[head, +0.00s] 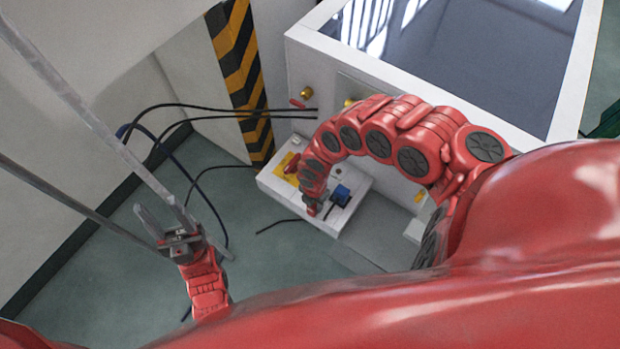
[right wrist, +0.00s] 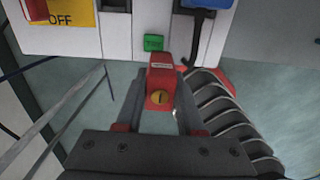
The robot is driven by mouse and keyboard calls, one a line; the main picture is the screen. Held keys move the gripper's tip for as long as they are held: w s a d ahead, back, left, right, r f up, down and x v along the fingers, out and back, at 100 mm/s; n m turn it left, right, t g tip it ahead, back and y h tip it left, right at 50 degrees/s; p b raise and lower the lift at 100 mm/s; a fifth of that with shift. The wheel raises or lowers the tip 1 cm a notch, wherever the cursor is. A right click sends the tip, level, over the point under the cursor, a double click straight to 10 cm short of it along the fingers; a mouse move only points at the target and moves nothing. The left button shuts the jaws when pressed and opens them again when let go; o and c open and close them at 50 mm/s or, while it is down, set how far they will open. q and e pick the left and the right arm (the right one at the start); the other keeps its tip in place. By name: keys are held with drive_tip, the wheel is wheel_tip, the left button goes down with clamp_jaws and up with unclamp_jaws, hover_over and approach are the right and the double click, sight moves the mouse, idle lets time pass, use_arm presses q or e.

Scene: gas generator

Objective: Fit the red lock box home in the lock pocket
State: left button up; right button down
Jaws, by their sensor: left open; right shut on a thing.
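The red lock box (right wrist: 160,72), with a round yellow lock face at its near end, is between the two fingers of my right gripper (right wrist: 160,88) in the right wrist view. The gripper is shut on it. The box's far end points at the front of a white panel, just below a small green block (right wrist: 153,43); I cannot tell whether it touches. I cannot make out the lock pocket. In the head view my right gripper (head: 314,207) is mostly hidden by its wrist, over the white control box (head: 349,211). My left gripper (head: 160,222) is open and empty, away to the left.
The control box carries a yellow OFF plate (right wrist: 70,14) and a blue connector (head: 341,193). Black cables (head: 190,119) run left from the generator (head: 318,62). Grey bars (head: 85,108) stand close to my left gripper. Open green floor (head: 100,275) lies to the left.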

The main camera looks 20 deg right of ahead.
drive_tip(key=w+b, duration=0.2)
drive_tip(key=w, duration=0.1)
drive_tip(key=w+d+f+b, duration=0.1)
drive_tip(key=w+b, duration=0.2)
drive_tip(key=w+d+b, duration=0.1)
drive_tip(key=w+b, duration=0.1)
drive_tip(key=w, duration=0.1)
drive_tip(key=shift+d+f+b, duration=0.15)
drive_tip(key=shift+f+b, duration=0.15)
drive_tip(key=shift+w+d+r, duration=0.1)
drive_tip(key=shift+w, duration=0.45)
drive_tip(key=shift+w+d+r, duration=0.1)
drive_tip(key=shift+w, duration=0.45)
drive_tip(key=shift+w+d, duration=0.2)
drive_tip(key=shift+w, duration=0.05)
wheel_tip(320, 180, down, 2)
drive_tip(key=shift+s+f+p, duration=0.1)
drive_tip(key=shift+f+p, duration=0.1)
drive_tip(key=shift+p, duration=0.1)
drive_tip(key=shift+d+f, duration=0.15)
drive_tip(key=shift+f, duration=0.45)
